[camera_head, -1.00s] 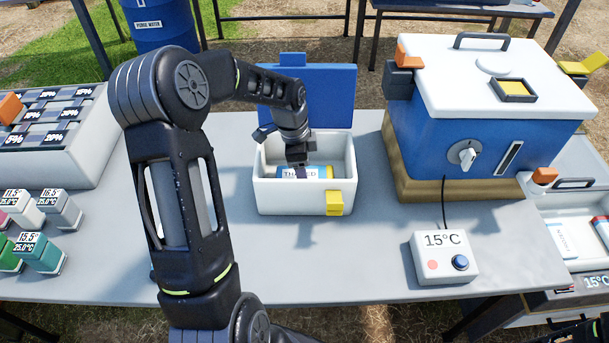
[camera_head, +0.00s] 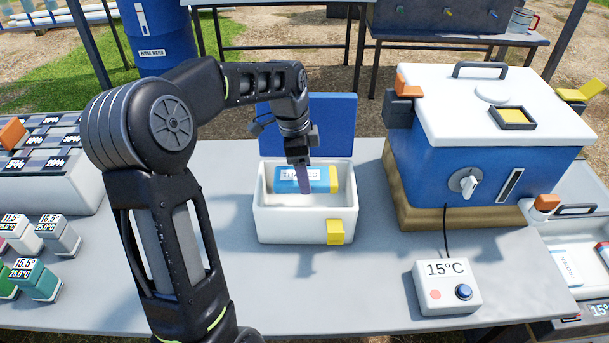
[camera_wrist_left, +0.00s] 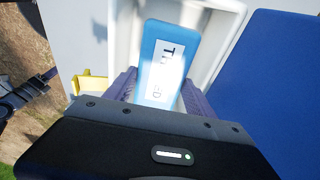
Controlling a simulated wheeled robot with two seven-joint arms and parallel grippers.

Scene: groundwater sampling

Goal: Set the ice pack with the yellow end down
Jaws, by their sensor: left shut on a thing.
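The ice pack (camera_head: 288,180) is a blue bar with a white label reading in part "THA…ED" and a yellow end at the right. It lies level in the head view, at or just above the opening of the small white cooler box (camera_head: 290,225). My left gripper (camera_head: 305,183) points down and is shut on the middle of the pack. In the left wrist view the blue part of the pack (camera_wrist_left: 165,55) shows between the fingers; the yellow end is hidden there. My right gripper is not in view.
The cooler's blue lid (camera_head: 335,125) stands open behind it, with a yellow latch (camera_head: 336,232) in front. A large blue chest (camera_head: 440,170) and a 15°C control box (camera_head: 447,288) stand to the right. Sample bottles (camera_head: 35,279) stand at left. The tabletop (camera_head: 310,300) in front is clear.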

